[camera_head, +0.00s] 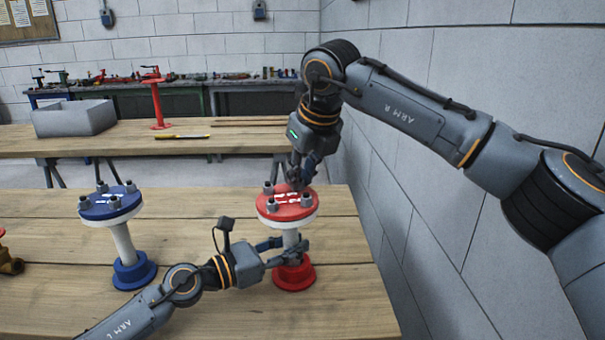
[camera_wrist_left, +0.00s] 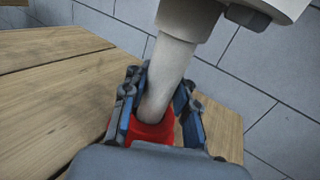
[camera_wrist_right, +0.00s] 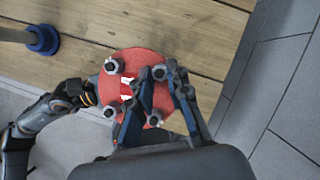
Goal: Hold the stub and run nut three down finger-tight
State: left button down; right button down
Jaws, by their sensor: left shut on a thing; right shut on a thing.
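The stub is a white pipe (camera_wrist_left: 167,75) with a red base (camera_head: 293,276) and a red-topped flange (camera_head: 285,205) with a white rim. It stands upright on the wooden table. My left gripper (camera_head: 288,247) is shut around the pipe, below the flange; its fingers also show in the left wrist view (camera_wrist_left: 158,92). My right gripper (camera_head: 299,183) points down at the flange's far right side. In the right wrist view its fingertips (camera_wrist_right: 166,73) are shut on a grey nut (camera_wrist_right: 159,73). Other nuts (camera_wrist_right: 113,66) sit around the flange. The held nut's thread is hidden.
A blue flanged stub (camera_head: 110,203) with several nuts stands to the left on the same table (camera_head: 200,225). A brass fitting (camera_head: 10,264) is at the left edge. A grey bin (camera_head: 75,119) and red stand (camera_head: 157,100) are on the table behind. A block wall (camera_head: 430,220) is close on the right.

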jog(key=shift+r+m, duration=0.1)
jog(key=shift+m, duration=0.4)
jog(key=shift+d, duration=0.1)
jog(key=c, duration=1.3)
grip_release()
jog(key=shift+o, duration=0.2)
jog(key=v, duration=1.1)
jog(key=shift+s+r, duration=0.25)
jog(key=shift+r, duration=0.15)
pick_arm(q)
jog(key=c, duration=1)
grip_release()
jog(key=shift+s, duration=0.1)
pick_arm(e)
jog(key=shift+a, duration=0.2)
pick_arm(q)
jog(key=shift+o, duration=0.2)
